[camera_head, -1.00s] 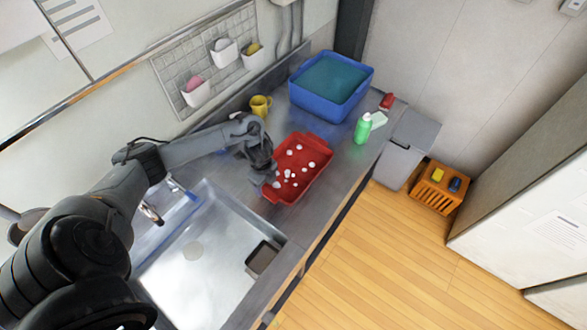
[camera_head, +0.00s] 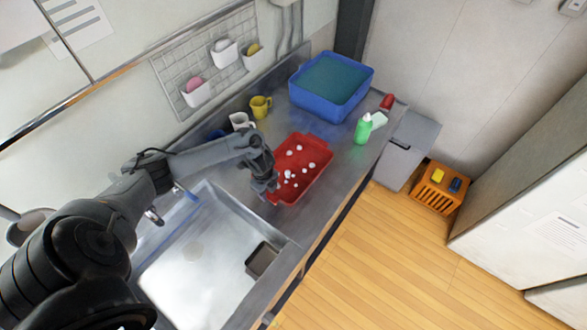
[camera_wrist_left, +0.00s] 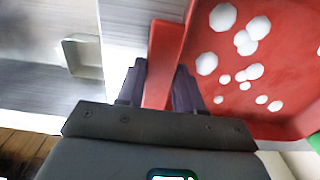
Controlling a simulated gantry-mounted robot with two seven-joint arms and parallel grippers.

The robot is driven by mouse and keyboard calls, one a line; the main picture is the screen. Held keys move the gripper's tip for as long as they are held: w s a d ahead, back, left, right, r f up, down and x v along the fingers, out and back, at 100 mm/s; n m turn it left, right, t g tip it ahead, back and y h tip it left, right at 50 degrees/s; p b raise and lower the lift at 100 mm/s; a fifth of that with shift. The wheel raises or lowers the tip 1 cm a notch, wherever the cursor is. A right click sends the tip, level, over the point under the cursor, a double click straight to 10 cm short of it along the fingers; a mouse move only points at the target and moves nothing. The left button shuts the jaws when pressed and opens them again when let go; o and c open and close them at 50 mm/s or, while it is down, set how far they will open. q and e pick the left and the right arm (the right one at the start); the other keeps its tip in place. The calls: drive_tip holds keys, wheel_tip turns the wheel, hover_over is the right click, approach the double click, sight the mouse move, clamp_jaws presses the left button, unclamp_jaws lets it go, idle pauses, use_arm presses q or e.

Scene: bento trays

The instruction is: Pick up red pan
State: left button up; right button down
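The red pan (camera_head: 318,178) is a shallow rectangular tray on the metal counter, to the right of the sink, with several small white blobs inside. My left gripper (camera_head: 268,190) is at the pan's near left end. In the left wrist view, the fingers (camera_wrist_left: 160,85) lie on both sides of a red strip of the pan (camera_wrist_left: 166,45) at its edge, close to it. I cannot tell whether they press on it. The pan rests on the counter. My right gripper is not in view.
The sink (camera_head: 200,262) lies beside the pan, with a dark box (camera_head: 262,260) in it. A yellow mug (camera_head: 260,106), a white mug (camera_head: 240,121), a blue tub (camera_head: 304,95) and a green bottle (camera_head: 362,130) stand around the pan. The counter just right of the pan is clear.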

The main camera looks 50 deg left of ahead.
use_arm(q)
clamp_jaws()
drive_tip(key=shift+r, duration=0.15)
